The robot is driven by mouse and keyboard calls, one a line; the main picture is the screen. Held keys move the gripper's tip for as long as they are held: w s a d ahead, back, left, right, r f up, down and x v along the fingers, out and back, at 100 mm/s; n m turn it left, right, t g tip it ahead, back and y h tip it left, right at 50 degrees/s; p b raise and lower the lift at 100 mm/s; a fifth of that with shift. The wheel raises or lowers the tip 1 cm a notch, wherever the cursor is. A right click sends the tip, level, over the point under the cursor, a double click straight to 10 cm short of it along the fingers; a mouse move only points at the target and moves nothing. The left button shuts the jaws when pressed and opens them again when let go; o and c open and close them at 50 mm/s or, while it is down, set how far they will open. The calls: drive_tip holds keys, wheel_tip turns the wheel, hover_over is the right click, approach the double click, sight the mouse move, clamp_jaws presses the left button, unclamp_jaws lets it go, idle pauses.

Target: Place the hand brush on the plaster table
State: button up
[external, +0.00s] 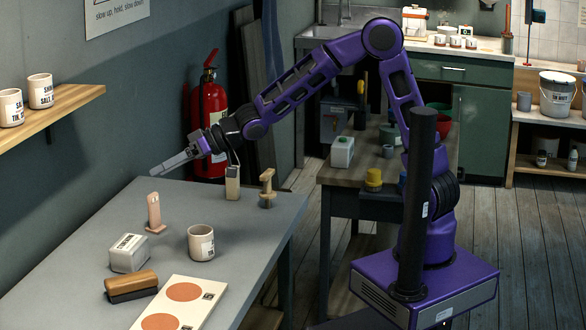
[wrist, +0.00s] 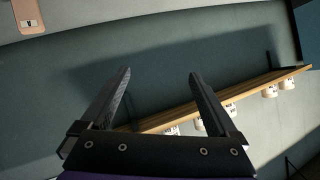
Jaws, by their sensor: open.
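What looks like the hand brush (external: 131,284), a brown wooden back over a dark lower part, lies near the front of the grey table (external: 75,245). Which table is the plaster table is not marked. My gripper (external: 158,170) is above the far left part of the grey table, pointing left, well apart from the brush. In the wrist view my gripper (wrist: 159,72) is open with nothing between its fingers. The brush does not show in that view.
On the grey table stand a pink tool (external: 154,212), a mug (external: 201,242), a pale box (external: 129,253), a board with orange discs (external: 180,305) and wooden tools (external: 267,188). A wall shelf (external: 60,107) holds cups. A darker table (external: 340,176) stands behind.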

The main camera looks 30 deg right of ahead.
drive_tip(key=s+d+f+m+g+h+b, duration=0.1)
drive_tip(key=d+f+m+h, duration=0.55)
drive_tip(key=m, duration=0.95)
drive_tip(key=s+a+r+m+g+y+b, duration=0.2)
drive_tip(key=s+a+r+m+g+y, duration=0.25)
drive_tip(key=s+r+m+y, duration=0.5)
drive_tip(key=m+h, duration=0.1)
drive_tip(key=m, duration=0.1)
approach(131, 281)
drive_tip(key=shift+n+t, duration=0.25)
drive_tip(key=shift+t, duration=0.1)
drive_tip(key=x, duration=0.3)
drive_tip(key=w+x, duration=0.1)
drive_tip(key=x, duration=0.2)
drive_tip(key=f+x, duration=0.1)
drive_tip(key=x, duration=0.3)
drive_tip(key=shift+w+d+f+b, duration=0.15)
drive_tip(key=shift+b, duration=0.25)
clamp_jaws()
